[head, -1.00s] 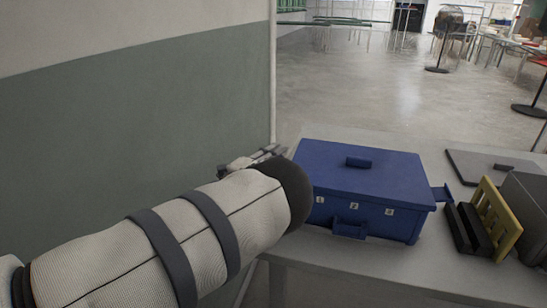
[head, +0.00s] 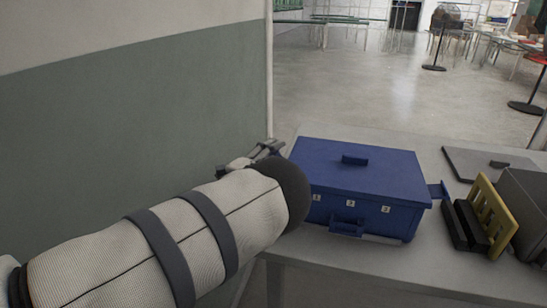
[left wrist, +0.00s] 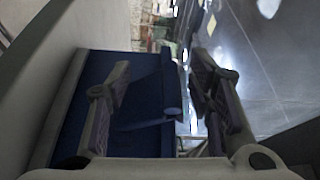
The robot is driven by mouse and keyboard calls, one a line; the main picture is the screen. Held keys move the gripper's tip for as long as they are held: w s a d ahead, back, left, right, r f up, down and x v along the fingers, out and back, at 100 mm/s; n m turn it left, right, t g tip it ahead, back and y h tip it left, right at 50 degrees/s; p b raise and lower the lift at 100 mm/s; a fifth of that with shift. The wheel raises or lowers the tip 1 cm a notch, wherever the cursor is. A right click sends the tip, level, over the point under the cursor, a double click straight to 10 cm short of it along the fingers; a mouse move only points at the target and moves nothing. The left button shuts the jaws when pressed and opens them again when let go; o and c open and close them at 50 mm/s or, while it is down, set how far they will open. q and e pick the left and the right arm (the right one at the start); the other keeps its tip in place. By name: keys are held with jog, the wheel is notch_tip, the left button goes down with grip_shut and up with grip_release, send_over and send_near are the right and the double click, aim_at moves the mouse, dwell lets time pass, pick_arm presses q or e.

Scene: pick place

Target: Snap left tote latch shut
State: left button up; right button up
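The blue tote (head: 365,172) stands on the table with its lid down and a small handle (head: 354,160) on top. Its right latch (head: 438,190) sticks outward. The tote's left side, with any left latch, is hidden behind my left wrist in the head view. My left gripper (head: 262,152) is beyond the dark wrist joint, at the tote's left end. In the left wrist view, its two fingers (left wrist: 163,105) are apart, with the blue tote (left wrist: 75,110) behind them. A small blue rounded part (left wrist: 172,113) shows between the fingers; contact cannot be told. My right gripper is out of view.
The grey table (head: 330,258) has bare space along its front edge. Right of the tote are black blocks (head: 465,228), a yellow slotted piece (head: 492,215), a grey box (head: 525,205) and a flat grey panel (head: 480,162). A wall (head: 130,130) is close on the left.

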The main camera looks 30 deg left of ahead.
pick_arm(q)
jog(key=shift+a+r, duration=0.1)
jog(key=s+a, duration=0.1)
jog(key=s, duration=1.1)
jog(key=shift+a+f, duration=0.25)
jog(key=shift+a, duration=0.15)
